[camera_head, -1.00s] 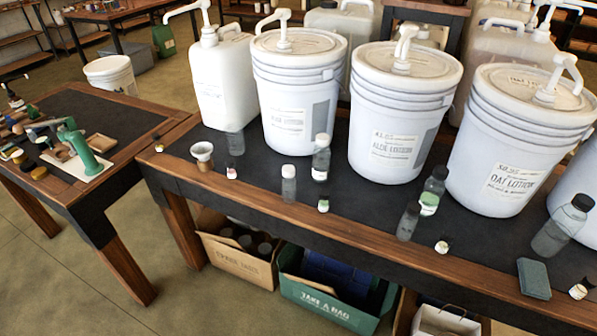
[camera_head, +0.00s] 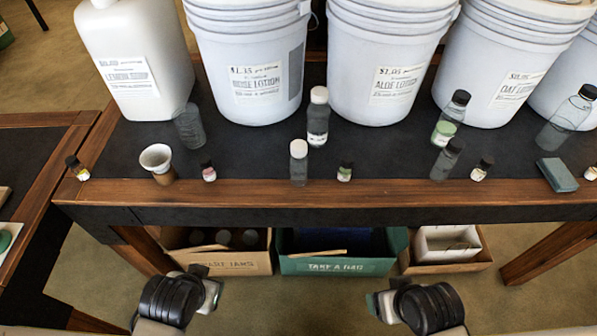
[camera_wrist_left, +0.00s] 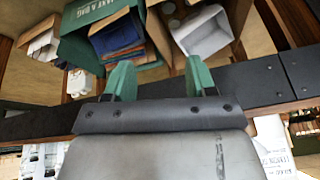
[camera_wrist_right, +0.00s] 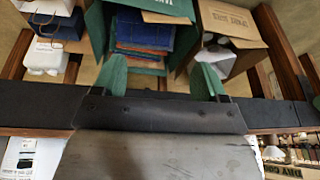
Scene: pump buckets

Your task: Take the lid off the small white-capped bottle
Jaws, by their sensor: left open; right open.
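Two clear bottles with white caps stand on the black table top in the head view. The nearer one (camera_head: 299,162) is by the front wooden edge, and the farther one (camera_head: 318,117) stands behind it, between two buckets. Both look upright with caps on. My left gripper (camera_wrist_left: 159,78) is open and empty, its green fingers apart. My right gripper (camera_wrist_right: 160,78) is also open and empty. Both arms are low in front of the table, apart from the bottles. The bottles do not show clearly in either wrist view.
Large white lotion buckets (camera_head: 250,75) line the back. A teal block (camera_head: 557,174) lies at right. Below are a green box (camera_head: 335,266) and cardboard boxes.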

